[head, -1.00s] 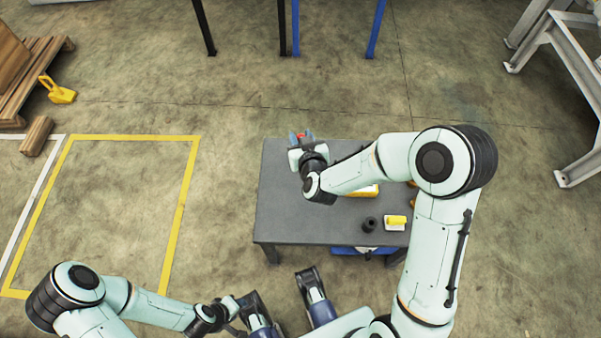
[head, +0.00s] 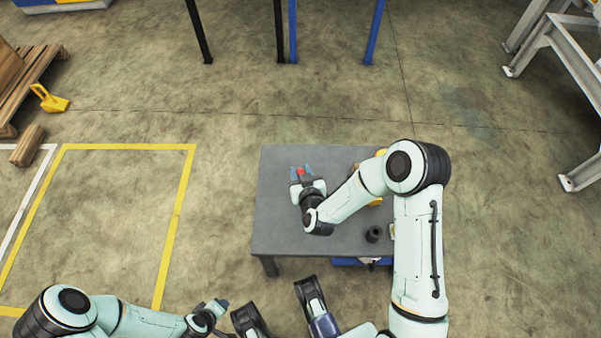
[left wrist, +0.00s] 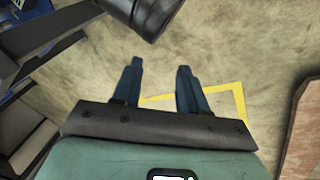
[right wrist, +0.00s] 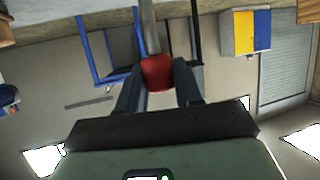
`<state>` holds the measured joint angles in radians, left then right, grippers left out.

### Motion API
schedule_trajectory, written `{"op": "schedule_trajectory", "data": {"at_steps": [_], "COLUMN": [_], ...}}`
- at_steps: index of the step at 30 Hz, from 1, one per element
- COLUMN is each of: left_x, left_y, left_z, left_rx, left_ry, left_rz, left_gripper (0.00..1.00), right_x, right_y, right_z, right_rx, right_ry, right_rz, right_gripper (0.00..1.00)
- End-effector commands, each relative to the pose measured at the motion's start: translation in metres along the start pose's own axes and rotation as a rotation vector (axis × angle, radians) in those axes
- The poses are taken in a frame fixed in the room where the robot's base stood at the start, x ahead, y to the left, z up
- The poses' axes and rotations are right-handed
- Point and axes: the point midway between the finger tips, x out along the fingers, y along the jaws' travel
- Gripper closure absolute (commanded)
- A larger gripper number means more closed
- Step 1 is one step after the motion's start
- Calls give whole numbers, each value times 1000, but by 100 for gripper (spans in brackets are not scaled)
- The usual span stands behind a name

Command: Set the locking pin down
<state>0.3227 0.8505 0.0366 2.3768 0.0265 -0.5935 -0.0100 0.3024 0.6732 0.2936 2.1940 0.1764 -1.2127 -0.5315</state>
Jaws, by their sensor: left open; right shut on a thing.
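The locking pin shows in the right wrist view as a red head (right wrist: 158,73) with a grey metal shaft (right wrist: 149,25) reaching away from my fingers. My right gripper (right wrist: 157,82) is shut on the red head. In the head view the right gripper (head: 301,172) is over the left back part of the grey table (head: 280,225), with the red head (head: 300,172) between its blue fingers. I cannot tell whether the pin touches the tabletop. My left gripper (left wrist: 158,80) is open and empty, away from the table over the floor.
A dark cylindrical part (head: 374,233) stands near the table's front right. Yellow items are partly hidden behind my right arm. The table's left side is bare. A yellow-lined floor area (head: 110,230) lies to the left.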

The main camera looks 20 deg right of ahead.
Motion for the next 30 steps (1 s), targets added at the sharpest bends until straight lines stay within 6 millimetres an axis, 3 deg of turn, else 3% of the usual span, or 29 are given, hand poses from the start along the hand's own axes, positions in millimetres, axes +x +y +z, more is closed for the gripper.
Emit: {"op": "schedule_trajectory", "data": {"at_steps": [8,9,11,22,26,30], "left_x": [2,2,2,-3,-8,-16], "left_y": [-1,-2,-1,1,2,5], "left_z": [0,-1,-1,0,6,16], "left_rx": [-1,-1,-1,0,2,4], "left_ry": [1,2,2,-1,-20,-49], "left_rz": [-2,-2,-2,0,2,4], "left_gripper": [57,57,57,57,57,57], "right_x": [1,1,0,-1,-19,-50], "right_y": [0,0,0,0,-1,-1], "right_z": [2,2,1,-4,-3,-4], "right_rx": [0,0,0,0,-2,-3], "right_ry": [2,1,1,2,-1,0], "right_rz": [-1,0,0,0,-2,-3], "right_gripper": [96,59,40,40,40,40]}}
